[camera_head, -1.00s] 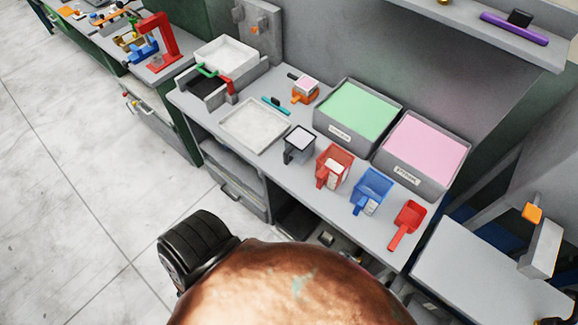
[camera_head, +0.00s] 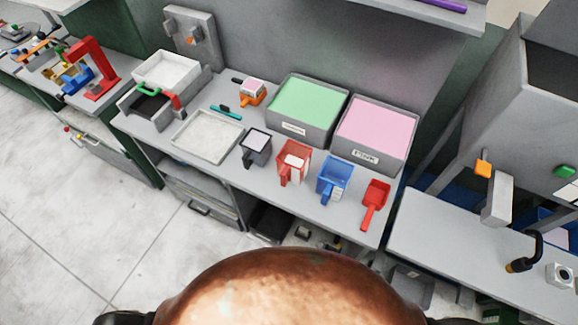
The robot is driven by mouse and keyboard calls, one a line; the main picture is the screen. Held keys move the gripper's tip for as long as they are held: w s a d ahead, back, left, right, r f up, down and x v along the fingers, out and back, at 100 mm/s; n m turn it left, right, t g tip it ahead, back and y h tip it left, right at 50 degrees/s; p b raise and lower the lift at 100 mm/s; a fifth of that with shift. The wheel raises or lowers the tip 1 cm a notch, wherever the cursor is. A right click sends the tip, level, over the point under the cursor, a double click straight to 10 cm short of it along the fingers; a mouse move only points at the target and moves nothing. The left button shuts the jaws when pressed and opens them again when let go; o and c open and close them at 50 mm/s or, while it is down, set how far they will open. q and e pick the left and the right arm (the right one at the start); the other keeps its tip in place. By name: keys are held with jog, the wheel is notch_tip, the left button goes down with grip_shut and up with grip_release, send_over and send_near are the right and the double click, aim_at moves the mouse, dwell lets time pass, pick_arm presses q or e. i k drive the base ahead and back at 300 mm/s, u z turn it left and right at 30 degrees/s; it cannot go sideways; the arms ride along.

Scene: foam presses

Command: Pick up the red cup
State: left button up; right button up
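The red cup (camera_head: 294,161) is a squarish red container with a handle and a white label. It stands upright near the front of the grey workbench (camera_head: 215,178), between a dark grey cup (camera_head: 256,148) on its left and a blue cup (camera_head: 334,179) on its right. Neither of my grippers shows in the head view, and nothing of mine touches the red cup.
A red scoop (camera_head: 374,203) lies right of the blue cup. A green-filled bin (camera_head: 295,132) and a pink-filled bin (camera_head: 371,158) stand behind the cups. A white tray (camera_head: 206,137) is to the left. Floor (camera_head: 130,225) at front left is clear.

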aim_at(294, 160)
jog(key=k, duration=0.5)
